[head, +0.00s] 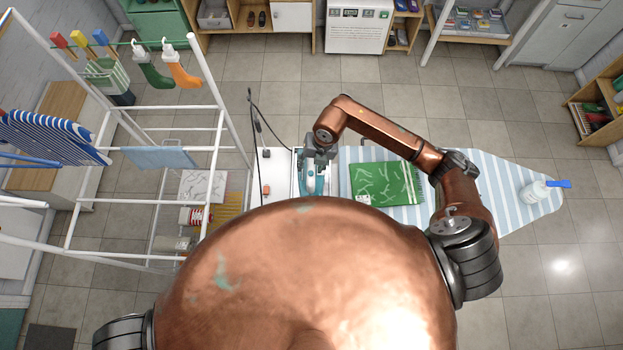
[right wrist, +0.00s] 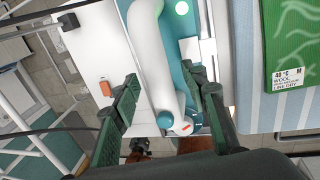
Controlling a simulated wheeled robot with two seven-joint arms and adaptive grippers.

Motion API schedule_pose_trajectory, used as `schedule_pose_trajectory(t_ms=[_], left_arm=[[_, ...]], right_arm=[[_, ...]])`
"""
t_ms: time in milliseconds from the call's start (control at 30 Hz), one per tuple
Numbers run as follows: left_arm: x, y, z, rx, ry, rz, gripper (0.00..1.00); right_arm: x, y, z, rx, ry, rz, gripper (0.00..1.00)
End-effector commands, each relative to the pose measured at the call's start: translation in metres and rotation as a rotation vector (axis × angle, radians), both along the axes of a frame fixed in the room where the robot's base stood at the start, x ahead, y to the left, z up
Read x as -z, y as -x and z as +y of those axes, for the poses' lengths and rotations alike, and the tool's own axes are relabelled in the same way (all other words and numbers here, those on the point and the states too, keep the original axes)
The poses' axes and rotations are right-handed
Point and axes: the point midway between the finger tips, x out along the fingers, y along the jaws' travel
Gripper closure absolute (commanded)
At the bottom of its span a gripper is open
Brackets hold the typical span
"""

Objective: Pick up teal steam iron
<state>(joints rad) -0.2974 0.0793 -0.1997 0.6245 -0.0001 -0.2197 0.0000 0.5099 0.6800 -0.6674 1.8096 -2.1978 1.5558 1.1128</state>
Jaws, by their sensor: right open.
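The teal steam iron (head: 310,181) lies on the stand at the left end of the ironing board. In the right wrist view its white handle (right wrist: 152,65) and teal body (right wrist: 182,75) run up the middle of the picture. My right gripper (head: 318,160) is over the iron in the head view. In the right wrist view my right gripper (right wrist: 160,82) is open, with one finger on each side of the handle; I cannot tell whether either finger touches it. My left gripper is not in view.
A striped ironing board (head: 480,190) holds a folded green cloth (head: 380,184) with a care label and a white spray bottle (head: 535,191) with a blue top. A white drying rack (head: 215,150) with hanging laundry stands at the left. A dark cord rises behind the stand.

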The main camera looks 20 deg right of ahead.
Motion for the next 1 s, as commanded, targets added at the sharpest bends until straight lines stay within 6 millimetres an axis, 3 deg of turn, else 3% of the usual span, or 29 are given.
schedule_pose_trajectory(t_ms=[167,733,1000], left_arm=[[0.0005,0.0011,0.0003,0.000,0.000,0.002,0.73],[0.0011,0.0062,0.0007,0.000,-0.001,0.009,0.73],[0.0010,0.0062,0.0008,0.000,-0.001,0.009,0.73]], right_arm=[[0.0003,0.0001,-0.0004,0.001,0.000,0.000,0.61],[0.0000,0.0003,-0.0011,0.002,0.000,0.000,1.00],[-0.0019,-0.0008,-0.0001,0.001,-0.002,-0.003,1.00]])
